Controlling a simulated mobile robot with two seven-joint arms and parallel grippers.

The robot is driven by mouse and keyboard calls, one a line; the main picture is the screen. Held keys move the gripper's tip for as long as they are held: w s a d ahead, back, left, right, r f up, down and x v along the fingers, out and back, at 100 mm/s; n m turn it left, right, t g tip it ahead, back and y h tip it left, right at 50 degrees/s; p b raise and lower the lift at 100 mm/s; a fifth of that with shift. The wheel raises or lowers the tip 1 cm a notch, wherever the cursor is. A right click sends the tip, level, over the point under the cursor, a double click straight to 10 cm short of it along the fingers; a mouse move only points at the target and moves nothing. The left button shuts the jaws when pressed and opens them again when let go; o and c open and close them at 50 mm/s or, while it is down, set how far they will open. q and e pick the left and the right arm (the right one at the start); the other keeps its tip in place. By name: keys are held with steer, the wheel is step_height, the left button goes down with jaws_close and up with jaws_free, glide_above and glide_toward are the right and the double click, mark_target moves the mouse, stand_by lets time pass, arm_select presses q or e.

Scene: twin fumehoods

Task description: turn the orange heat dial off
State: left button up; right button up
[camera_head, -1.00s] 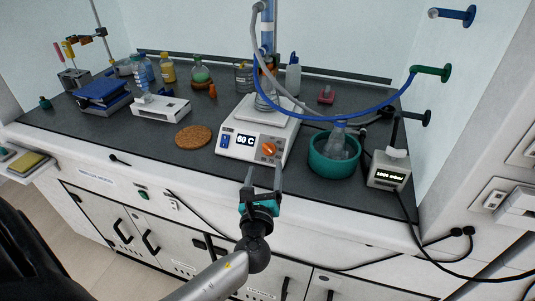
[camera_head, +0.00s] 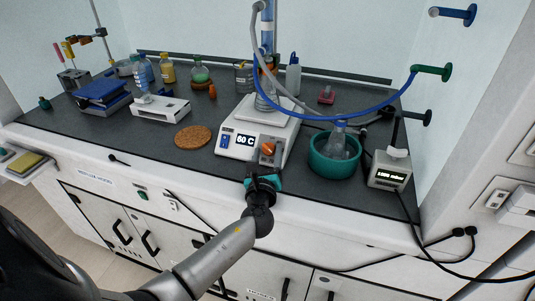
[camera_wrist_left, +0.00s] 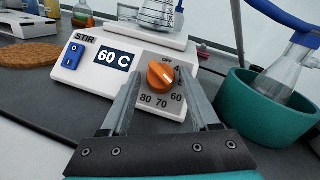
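The orange heat dial (camera_head: 268,149) is on the front panel of a white hotplate stirrer (camera_head: 236,146). In the left wrist view the orange dial (camera_wrist_left: 161,76) has numbers and an OFF mark around it, and its white pointer mark faces right, away from OFF. The display (camera_wrist_left: 114,57) reads 60 C. My left gripper (camera_head: 268,158) is at the panel, its fingers apart on either side of the dial. In the left wrist view the left gripper (camera_wrist_left: 161,84) is open; I cannot tell whether a finger touches the dial. My right gripper is not in view.
A glass flask (camera_head: 266,100) stands on the hotplate with tubing above. A teal bowl (camera_head: 333,166) with a flask is close on the right, beside a pressure meter (camera_head: 388,171). A cork mat (camera_head: 193,137) lies to the left. A blue rocker switch (camera_wrist_left: 73,55) is left of the display.

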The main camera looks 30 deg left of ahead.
arm_select(q)
jaws_close()
